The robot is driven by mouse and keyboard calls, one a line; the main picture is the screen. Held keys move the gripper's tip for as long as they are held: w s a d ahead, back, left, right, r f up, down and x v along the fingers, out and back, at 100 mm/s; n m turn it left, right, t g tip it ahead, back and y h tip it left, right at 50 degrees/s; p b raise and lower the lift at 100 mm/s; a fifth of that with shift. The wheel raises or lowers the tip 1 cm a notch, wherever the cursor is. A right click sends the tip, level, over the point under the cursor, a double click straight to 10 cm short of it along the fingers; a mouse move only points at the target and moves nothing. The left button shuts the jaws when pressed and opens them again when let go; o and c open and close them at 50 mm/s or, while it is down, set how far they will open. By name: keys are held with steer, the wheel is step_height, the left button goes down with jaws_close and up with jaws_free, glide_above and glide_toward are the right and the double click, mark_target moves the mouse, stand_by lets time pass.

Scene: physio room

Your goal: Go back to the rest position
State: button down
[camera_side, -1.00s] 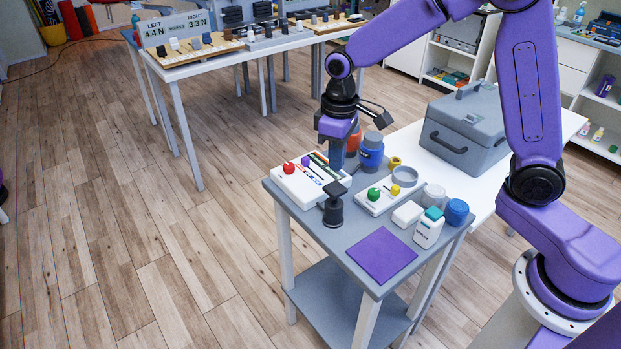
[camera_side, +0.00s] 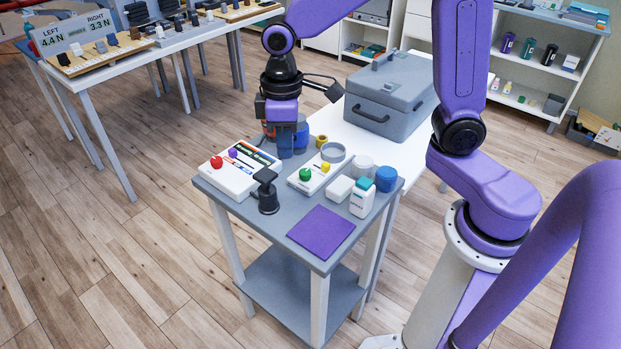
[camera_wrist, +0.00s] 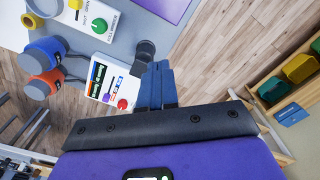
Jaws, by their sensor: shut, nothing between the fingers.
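My gripper (camera_side: 286,150) points down over the back left part of the small grey table (camera_side: 228,205). Its blue fingers are together with nothing between them. In the wrist view the shut fingers (camera_wrist: 158,84) show beside the black post and the white device. In the side view the white device with red and purple knobs (camera_side: 231,180) is left of the fingers. The black post (camera_side: 267,192) stands in front of them. No marker for a rest position is visible. Whether the fingertips clear the objects below is hard to tell.
A grey case (camera_side: 391,100) stands behind. A display table (camera_side: 88,79) is at the back left. Air above the table is open.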

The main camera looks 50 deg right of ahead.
steer(key=s+d+n, duration=0.2)
steer(key=s+d, duration=0.1)
steer(key=s, duration=0.7)
steer(key=s+d+n, duration=0.2)
steer(key=s+d, duration=0.2)
steer(key=s, duration=0.7)
steer(key=shift+r+n, duration=0.2)
steer(key=shift+n, duration=0.2)
